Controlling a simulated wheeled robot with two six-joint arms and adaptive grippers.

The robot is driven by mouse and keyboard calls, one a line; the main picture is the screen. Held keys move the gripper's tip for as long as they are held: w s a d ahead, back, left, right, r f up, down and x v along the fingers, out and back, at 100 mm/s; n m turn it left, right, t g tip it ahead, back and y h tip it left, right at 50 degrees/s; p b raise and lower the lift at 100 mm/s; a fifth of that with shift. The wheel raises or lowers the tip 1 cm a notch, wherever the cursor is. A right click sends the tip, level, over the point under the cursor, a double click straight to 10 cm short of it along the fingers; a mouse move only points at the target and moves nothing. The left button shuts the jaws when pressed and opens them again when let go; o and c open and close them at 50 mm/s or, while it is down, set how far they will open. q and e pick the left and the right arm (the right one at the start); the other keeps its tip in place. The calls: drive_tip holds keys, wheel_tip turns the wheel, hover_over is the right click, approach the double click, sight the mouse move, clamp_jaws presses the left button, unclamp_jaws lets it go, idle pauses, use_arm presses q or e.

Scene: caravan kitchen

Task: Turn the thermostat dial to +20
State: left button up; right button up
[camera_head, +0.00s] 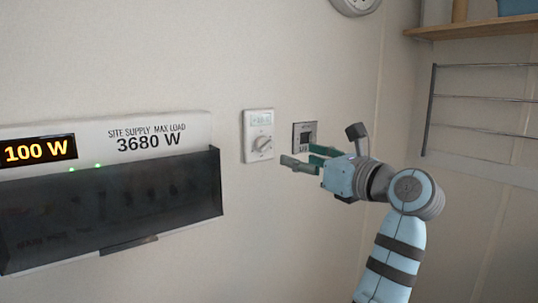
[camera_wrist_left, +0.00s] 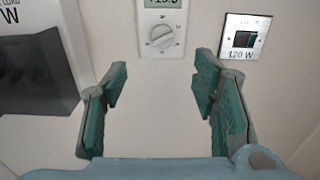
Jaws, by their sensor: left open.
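The white thermostat (camera_head: 258,135) is on the wall right of the power panel. Its round dial (camera_head: 262,144) is on its lower half, below a small display. In the left wrist view the dial (camera_wrist_left: 162,36) is at the top centre. The display (camera_wrist_left: 163,3) there is cut off by the top edge, and I cannot read it surely. My left gripper (camera_head: 300,157) is open and empty, apart from the dial and a little right of and below it in the head view. In the wrist view the dial lies beyond the fingertips (camera_wrist_left: 160,80), between their lines. My right gripper is not in view.
A metal-framed wall plate (camera_head: 305,136), marked 120 W in the wrist view (camera_wrist_left: 243,38), is just right of the thermostat. A panel with a dark cover (camera_head: 110,200) juts out at left. A wire rack (camera_head: 480,98) and shelf (camera_head: 480,27) are at right.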

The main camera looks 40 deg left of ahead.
use_arm(q)
approach(267, 147)
drive_tip(key=a, duration=0.2)
drive_tip(key=x, duration=0.2)
drive_tip(key=p+x, duration=0.1)
drive_tip(key=x, duration=0.4)
drive_tip(key=shift+w+p, duration=0.35)
drive_tip(key=shift+w, duration=0.05)
drive_tip(key=shift+a+r, duration=0.1)
drive_tip(key=shift+a, duration=0.1)
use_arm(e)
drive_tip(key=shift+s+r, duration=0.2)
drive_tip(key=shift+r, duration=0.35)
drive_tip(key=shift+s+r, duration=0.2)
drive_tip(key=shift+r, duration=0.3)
use_arm(q)
drive_tip(key=c, duration=1.2)
drive_tip(key=shift+o, duration=0.2)
